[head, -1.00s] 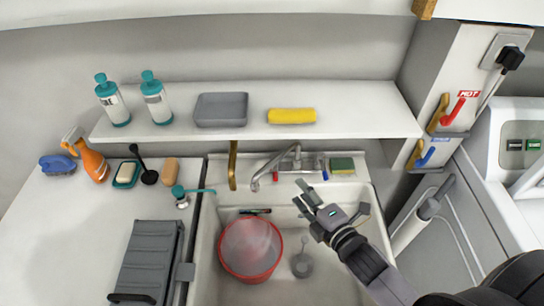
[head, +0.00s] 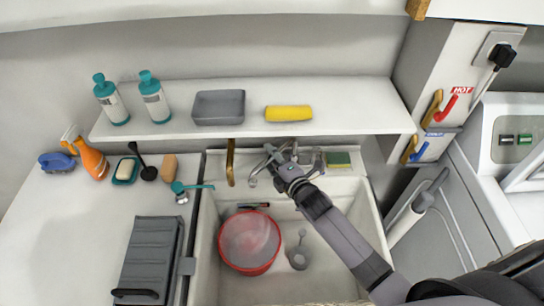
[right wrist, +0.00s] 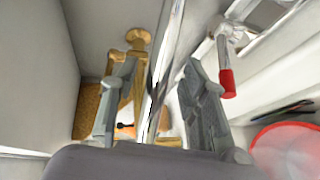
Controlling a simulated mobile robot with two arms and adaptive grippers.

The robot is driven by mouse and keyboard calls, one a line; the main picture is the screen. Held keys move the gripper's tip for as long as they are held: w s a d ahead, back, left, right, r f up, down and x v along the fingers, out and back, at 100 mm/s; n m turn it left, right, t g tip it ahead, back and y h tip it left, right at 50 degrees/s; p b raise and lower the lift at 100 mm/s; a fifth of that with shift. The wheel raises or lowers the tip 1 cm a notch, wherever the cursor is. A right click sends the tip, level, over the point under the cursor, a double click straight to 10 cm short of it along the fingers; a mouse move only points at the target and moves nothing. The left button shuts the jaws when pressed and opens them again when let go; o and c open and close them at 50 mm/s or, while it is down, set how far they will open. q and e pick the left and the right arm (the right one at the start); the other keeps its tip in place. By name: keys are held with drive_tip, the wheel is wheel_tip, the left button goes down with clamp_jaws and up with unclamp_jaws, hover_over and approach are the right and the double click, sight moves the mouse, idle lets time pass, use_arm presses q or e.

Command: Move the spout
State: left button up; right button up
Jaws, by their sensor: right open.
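The metal spout (head: 256,172) belongs to the tap at the back of the white sink (head: 207,225). My right gripper (head: 278,158) is at the tap and covers much of it in the head view. In the right wrist view the shiny spout (right wrist: 168,50) runs between the two open fingers of my right gripper (right wrist: 155,105). I cannot tell whether either finger touches it. A red-tipped tap handle (right wrist: 226,80) is just right of the right finger. My left gripper is not in view.
A brass pipe (head: 231,163) stands left of the tap. A red bucket (head: 222,252) is in the sink. The shelf (head: 350,115) above holds bottles, a grey tray and a yellow roll.

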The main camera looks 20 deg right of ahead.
clamp_jaws()
idle(0.5)
idle(0.3)
